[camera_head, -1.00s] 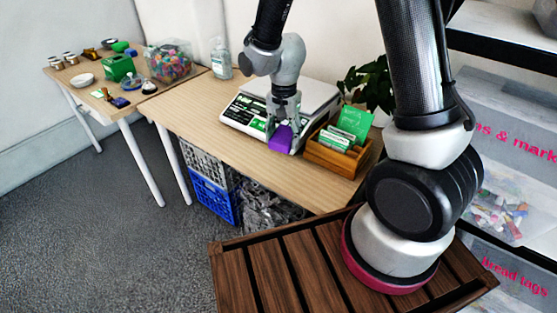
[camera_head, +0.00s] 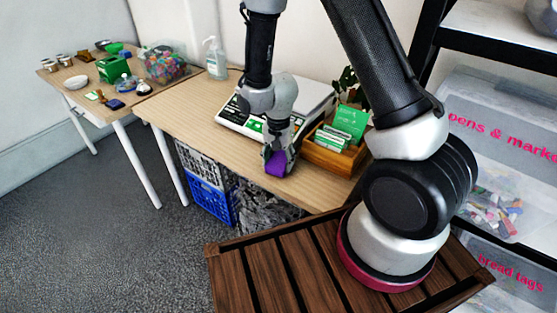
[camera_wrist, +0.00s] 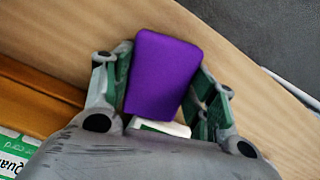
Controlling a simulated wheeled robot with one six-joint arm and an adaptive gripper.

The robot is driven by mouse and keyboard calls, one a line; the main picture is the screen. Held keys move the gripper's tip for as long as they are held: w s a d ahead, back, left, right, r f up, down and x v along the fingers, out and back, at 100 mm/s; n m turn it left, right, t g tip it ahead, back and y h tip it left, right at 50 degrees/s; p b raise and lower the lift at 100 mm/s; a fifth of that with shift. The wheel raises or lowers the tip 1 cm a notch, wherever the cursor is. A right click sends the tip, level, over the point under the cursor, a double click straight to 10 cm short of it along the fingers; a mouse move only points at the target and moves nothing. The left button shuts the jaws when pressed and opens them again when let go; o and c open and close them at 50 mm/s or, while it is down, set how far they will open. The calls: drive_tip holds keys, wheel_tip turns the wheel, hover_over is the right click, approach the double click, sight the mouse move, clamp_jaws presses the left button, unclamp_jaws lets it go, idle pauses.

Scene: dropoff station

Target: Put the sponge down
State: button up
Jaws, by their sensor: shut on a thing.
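The purple sponge (camera_head: 276,164) is between the fingers of my gripper (camera_head: 277,152), near the front edge of the wooden table (camera_head: 185,120). In the wrist view the purple sponge (camera_wrist: 162,75) sticks out past the fingertips of my gripper (camera_wrist: 162,85), which is shut on it from both sides. The bare table top (camera_wrist: 235,90) shows around it. I cannot tell whether the sponge's underside touches the table.
A white scale (camera_head: 240,112) stands behind my gripper. A wooden box with green cards (camera_head: 325,152) is close on the right. A sanitizer bottle (camera_head: 215,60) stands at the back. The table left of my gripper is clear. Crates (camera_head: 212,195) sit below.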

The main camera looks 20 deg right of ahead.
sight(280, 161)
drive_tip(key=shift+f, duration=0.2)
drive_tip(key=o, duration=0.9)
wheel_tip(280, 161, up, 8)
drive_tip(key=shift+s+d+f, duration=0.1)
idle(0.3)
